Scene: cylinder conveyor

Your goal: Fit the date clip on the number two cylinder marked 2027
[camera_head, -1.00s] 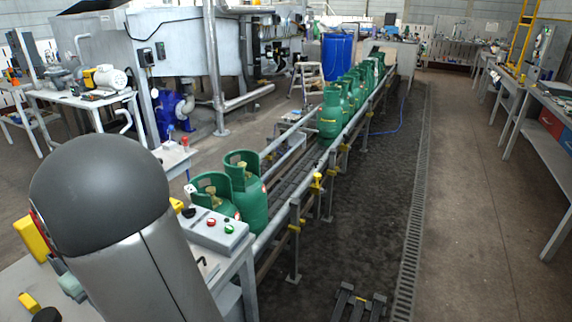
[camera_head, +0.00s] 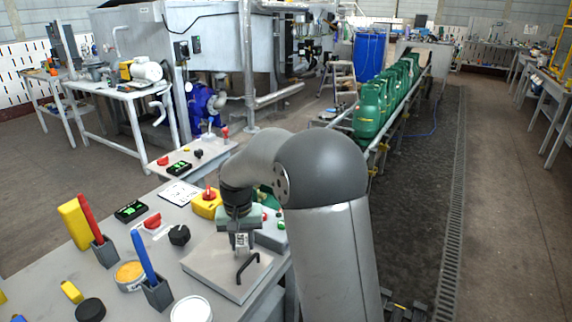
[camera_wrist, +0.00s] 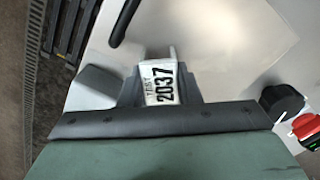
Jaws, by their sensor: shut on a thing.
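In the head view my gripper (camera_head: 241,238) points down above a flat grey metal lid (camera_head: 215,268) with a black handle, on the workbench. I cannot tell whether the clip touches the lid. Green cylinders (camera_head: 369,110) stand in a row on the conveyor at the back. My arm hides the conveyor's near end and most of whatever stands there. I cannot make out any number on the cylinders.
The bench also holds a yellow-based red button (camera_head: 207,202), a black knob (camera_head: 179,235), pen holders (camera_head: 157,292), an orange-topped tin (camera_head: 130,273) and a small red-digit or green-digit display (camera_head: 130,211). The aisle floor (camera_head: 500,220) at right is clear.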

